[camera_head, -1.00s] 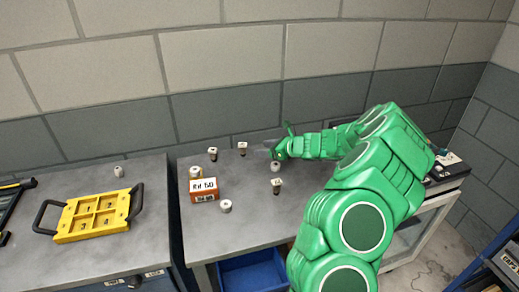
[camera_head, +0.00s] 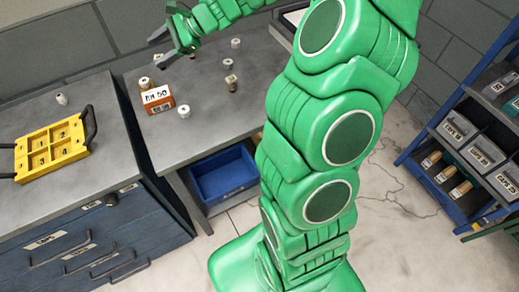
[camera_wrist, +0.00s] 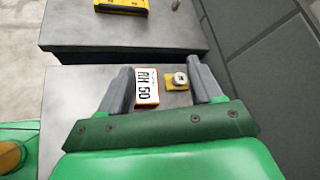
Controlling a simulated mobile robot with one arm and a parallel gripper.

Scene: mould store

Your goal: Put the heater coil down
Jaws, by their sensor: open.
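I cannot tell for sure which small part is the heater coil. A round pale part (camera_wrist: 180,80) with a hole in its top stands on a yellow square base beside the orange box labelled RH 50 (camera_wrist: 147,86) in the wrist view. In the head view, a small pale part (camera_head: 145,83) stands behind that box (camera_head: 158,97). My gripper (camera_head: 163,44) is above the back of the grey table. Its two fingers (camera_wrist: 162,80) are spread and show nothing held; the box and pale part appear between them, farther off.
Pale round parts (camera_head: 184,110) and a dark tagged part (camera_head: 232,82) stand on the table. A yellow tray with black handles (camera_head: 50,150) lies on the left bench. A blue bin (camera_head: 222,175) sits below the table. A shelf rack (camera_head: 470,150) stands right.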

